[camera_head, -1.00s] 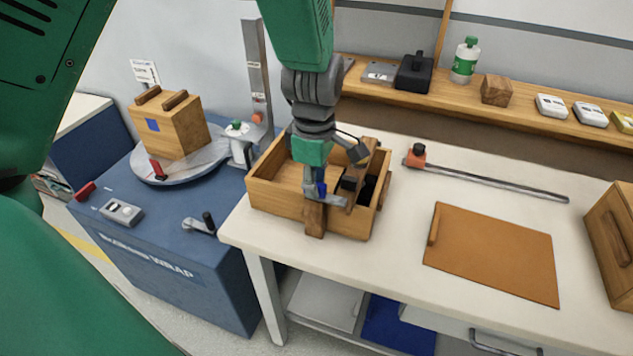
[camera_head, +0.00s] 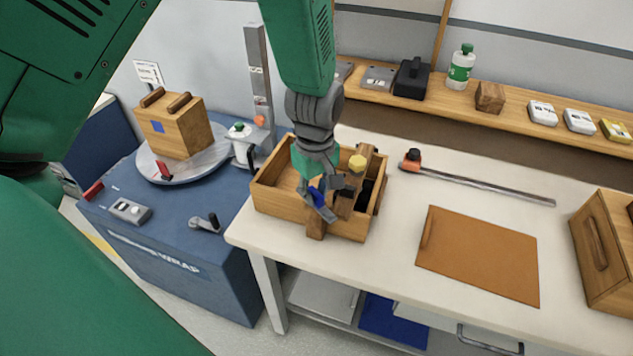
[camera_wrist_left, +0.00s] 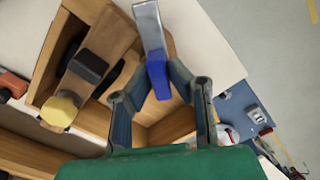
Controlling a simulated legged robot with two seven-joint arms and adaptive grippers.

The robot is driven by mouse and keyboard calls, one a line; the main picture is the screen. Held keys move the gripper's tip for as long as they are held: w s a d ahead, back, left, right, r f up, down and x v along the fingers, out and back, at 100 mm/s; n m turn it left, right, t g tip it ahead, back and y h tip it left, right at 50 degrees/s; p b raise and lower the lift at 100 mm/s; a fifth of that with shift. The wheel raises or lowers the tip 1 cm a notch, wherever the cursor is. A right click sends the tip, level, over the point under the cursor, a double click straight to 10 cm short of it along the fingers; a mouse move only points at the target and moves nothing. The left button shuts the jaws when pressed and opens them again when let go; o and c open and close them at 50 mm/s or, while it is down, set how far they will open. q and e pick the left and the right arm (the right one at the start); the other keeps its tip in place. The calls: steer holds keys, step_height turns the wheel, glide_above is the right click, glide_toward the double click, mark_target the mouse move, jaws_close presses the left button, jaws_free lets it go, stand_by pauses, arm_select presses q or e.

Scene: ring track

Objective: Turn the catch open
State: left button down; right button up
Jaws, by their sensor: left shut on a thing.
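A wooden box (camera_head: 270,203) with an open top stands at the left end of the white table. The catch, a metal bar with a blue grip (camera_head: 317,197), is at its front, by an upright wooden block (camera_head: 316,226). In the head view the bar slants down to the right. My left gripper (camera_head: 326,190) reaches down from above and is shut on the blue grip. In the left wrist view the blue grip (camera_wrist_left: 158,80) is between the fingertips, with the metal bar (camera_wrist_left: 149,28) beyond. The gripper partly hides the catch in the head view. My right gripper is not in view.
A yellow knob (camera_head: 357,162) and a wooden bar (camera_head: 350,192) sit at the box's right side, close to the gripper. A brown board (camera_head: 480,256) and a long rod (camera_head: 480,184) lie to the right. A blue bench (camera_head: 170,230) with a turntable stands left.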

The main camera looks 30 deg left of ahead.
arm_select(q)
steer(key=m+p, duration=0.3)
steer(key=m, duration=0.2)
steer(key=shift+w+r+m, duration=0.1)
steer(key=shift+r+m, duration=0.05)
steer(key=shift+m, duration=0.15)
steer(key=m+p, duration=0.1)
steer(key=m, duration=0.2)
steer(key=shift+p, duration=0.35)
steer(key=shift+m+p, duration=0.35)
steer(key=shift+m, duration=0.95)
steer(key=shift+w, duration=0.1)
steer(key=c, duration=1.5)
jaws_free()
steer(key=shift+c, duration=0.2)
